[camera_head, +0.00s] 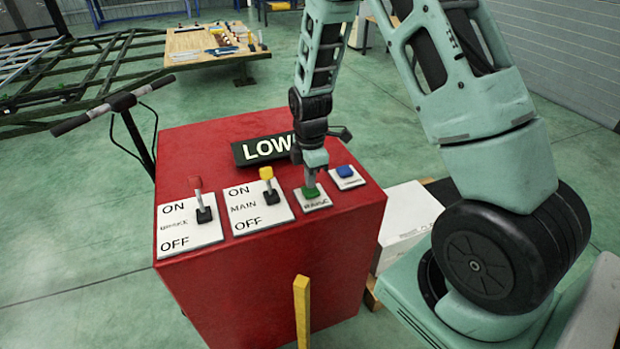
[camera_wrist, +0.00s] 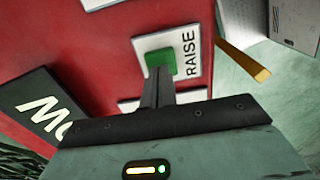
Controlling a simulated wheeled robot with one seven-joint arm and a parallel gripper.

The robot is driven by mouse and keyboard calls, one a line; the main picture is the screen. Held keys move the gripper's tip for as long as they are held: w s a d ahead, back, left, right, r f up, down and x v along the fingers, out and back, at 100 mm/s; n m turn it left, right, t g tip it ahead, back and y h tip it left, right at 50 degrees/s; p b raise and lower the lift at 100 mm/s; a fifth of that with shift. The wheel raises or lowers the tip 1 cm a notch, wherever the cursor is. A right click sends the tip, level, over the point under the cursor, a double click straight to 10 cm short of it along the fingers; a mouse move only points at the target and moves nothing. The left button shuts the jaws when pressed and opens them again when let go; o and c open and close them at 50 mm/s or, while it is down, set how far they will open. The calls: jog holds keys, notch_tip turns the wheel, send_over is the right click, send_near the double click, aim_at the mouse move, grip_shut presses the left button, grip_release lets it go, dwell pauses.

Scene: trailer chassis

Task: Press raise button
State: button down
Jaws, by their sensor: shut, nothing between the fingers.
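The green raise button (camera_head: 311,193) is on a white plate on top of the red control box (camera_head: 285,262). In the wrist view the green button (camera_wrist: 160,62) sits beside the printed word RAISE. My gripper (camera_head: 309,182) points down at this button, with its fingers closed together and nothing held. In the wrist view the fingertips (camera_wrist: 157,76) overlap the near edge of the button. I cannot tell whether they touch it or whether the button is pressed down.
A blue button (camera_head: 344,171) is just right of the green one. A yellow-tipped lever (camera_head: 268,181) and a red-tipped lever (camera_head: 200,200) stand to the left. A dark sign (camera_head: 263,149) lies behind my gripper. A yellow post (camera_head: 302,310) rises in front of the box.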

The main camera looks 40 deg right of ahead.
aim_at(311, 190)
jog(key=shift+f, duration=0.4)
jog(key=shift+f+b, duration=0.45)
jog(key=shift+f, duration=0.25)
jog(key=shift+s+f, duration=0.2)
jog(key=shift+f, duration=0.15)
jog(key=shift+a, duration=0.1)
jog(key=shift+w+r+p, duration=0.1)
jog(key=shift+r+p, duration=0.25)
jog(key=shift+r, duration=0.15)
notch_tip(311, 190, up, 5)
jog(key=p, duration=0.3)
jog(key=shift+w+f+p, duration=0.1)
jog(key=shift+w+p, duration=0.05)
jog(key=shift+p, duration=0.25)
notch_tip(311, 190, up, 9)
jog(key=b, duration=0.1)
jog(key=shift+b, duration=0.4)
